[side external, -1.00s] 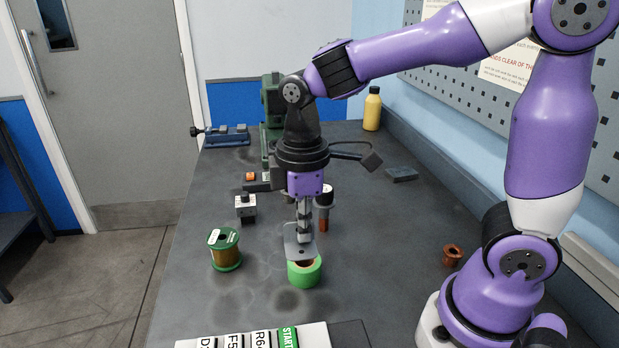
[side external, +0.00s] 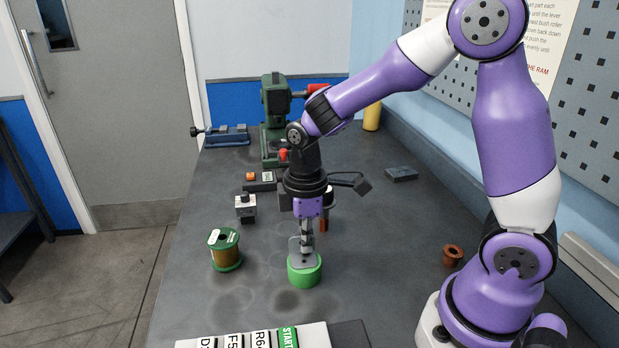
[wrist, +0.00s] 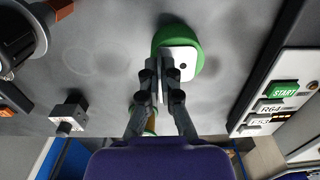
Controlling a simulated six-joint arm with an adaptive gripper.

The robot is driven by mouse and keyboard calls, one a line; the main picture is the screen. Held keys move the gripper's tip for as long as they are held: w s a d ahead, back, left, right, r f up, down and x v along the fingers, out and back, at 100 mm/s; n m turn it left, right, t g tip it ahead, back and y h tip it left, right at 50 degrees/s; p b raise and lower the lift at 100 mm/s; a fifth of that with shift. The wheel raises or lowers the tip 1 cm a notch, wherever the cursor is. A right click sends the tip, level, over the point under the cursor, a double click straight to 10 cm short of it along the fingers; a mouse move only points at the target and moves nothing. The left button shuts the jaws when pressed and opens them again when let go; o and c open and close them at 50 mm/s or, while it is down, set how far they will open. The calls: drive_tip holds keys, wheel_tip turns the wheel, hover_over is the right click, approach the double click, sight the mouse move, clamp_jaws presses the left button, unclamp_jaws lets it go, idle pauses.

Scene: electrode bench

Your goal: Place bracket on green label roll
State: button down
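The green label roll (side external: 304,274) stands on the bench below my gripper; it also shows in the wrist view (wrist: 194,38). The bracket (side external: 304,260) is a grey angled plate with a hole in its flat part. Its flat part (wrist: 187,55) lies over the roll's top, covering much of it, and looks level. Whether it fully rests on the roll is hard to tell. My gripper (side external: 307,241) points straight down, with its fingers (wrist: 160,88) closed on both sides of the bracket's upright part.
A green-flanged wire spool (side external: 225,250) stands left of the roll. A small grey block fixture (side external: 245,208) is behind it. Labelled panel (side external: 260,338) lies at the front edge. A copper-coloured bobbin (side external: 452,255) is at right. A green press (side external: 276,115) stands at the back.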

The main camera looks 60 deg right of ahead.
drive_tip(key=c, duration=1)
unclamp_jaws()
drive_tip(key=shift+c, duration=0.2)
wheel_tip(320, 180, up, 12)
drive_tip(key=s+m+t, duration=0.5)
drive_tip(key=s+m, duration=0.3)
drive_tip(key=m, duration=0.1)
drive_tip(key=shift+s+d+r+t, duration=0.15)
drive_tip(key=shift+d+r+t, duration=0.1)
drive_tip(key=shift+r+t, duration=0.05)
